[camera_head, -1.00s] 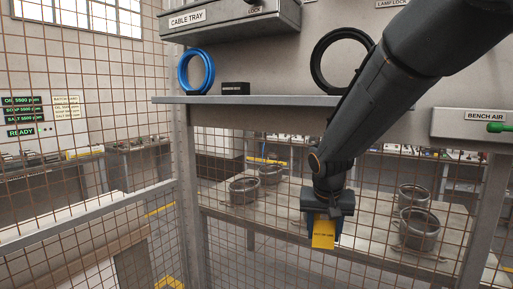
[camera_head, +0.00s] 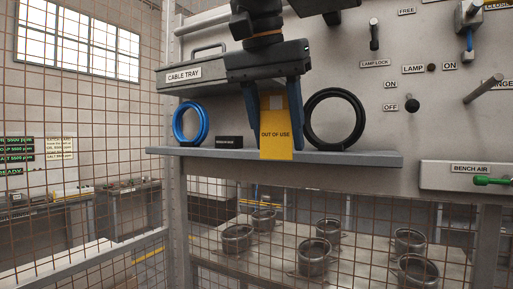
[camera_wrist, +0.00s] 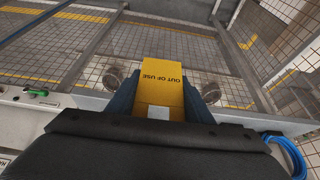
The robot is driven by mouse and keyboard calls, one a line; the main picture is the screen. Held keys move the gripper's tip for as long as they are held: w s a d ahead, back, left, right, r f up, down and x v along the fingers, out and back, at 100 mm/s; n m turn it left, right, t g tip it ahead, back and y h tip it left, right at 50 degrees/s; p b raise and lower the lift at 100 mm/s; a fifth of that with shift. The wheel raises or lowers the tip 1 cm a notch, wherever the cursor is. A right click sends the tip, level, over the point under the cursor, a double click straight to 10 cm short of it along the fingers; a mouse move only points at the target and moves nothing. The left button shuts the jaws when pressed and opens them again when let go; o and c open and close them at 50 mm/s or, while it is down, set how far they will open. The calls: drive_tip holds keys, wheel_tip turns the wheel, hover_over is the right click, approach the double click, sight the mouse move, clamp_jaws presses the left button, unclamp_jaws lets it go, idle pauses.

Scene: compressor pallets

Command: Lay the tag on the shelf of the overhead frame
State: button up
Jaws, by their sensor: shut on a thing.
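The yellow tag (camera_head: 276,143), marked "OUT OF USE", hangs upright between the blue fingers of my gripper (camera_head: 273,143). My gripper is shut on it and points down at the shelf. The tag also shows in the wrist view (camera_wrist: 161,78), between the fingers. The grey shelf (camera_head: 370,159) of the overhead frame runs behind the tag's lower part. The tag's lower edge overlaps the shelf's front edge in the head view. I cannot tell whether it touches the shelf.
A blue ring (camera_head: 177,123) and a small black block (camera_head: 229,141) stand on the shelf left of the tag. A black ring (camera_head: 309,128) stands close on the right. Shelf right of it is clear. The cable tray (camera_head: 190,78) is above; switches (camera_head: 412,104) are at right.

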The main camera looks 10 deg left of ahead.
sight(310, 131)
drive_tip(key=shift+s+d+r, duration=0.2)
drive_tip(key=shift+s+r, duration=0.55)
drive_tip(key=shift+r, duration=0.3)
drive_tip(key=w+d+p, duration=0.2)
drive_tip(key=w, duration=0.3)
drive_tip(key=w+d+p, duration=0.2)
drive_tip(key=w, duration=0.4)
drive_tip(key=w+d+p, duration=0.2)
drive_tip(key=w, duration=0.3)
drive_tip(key=shift+w+d+f+p, duration=0.15)
drive_tip(key=shift+w+f+p, duration=0.2)
drive_tip(key=shift+f, duration=0.4)
drive_tip(key=shift+f, duration=0.2)
drive_tip(key=o, duration=1)
drive_tip(key=shift+r, duration=0.1)
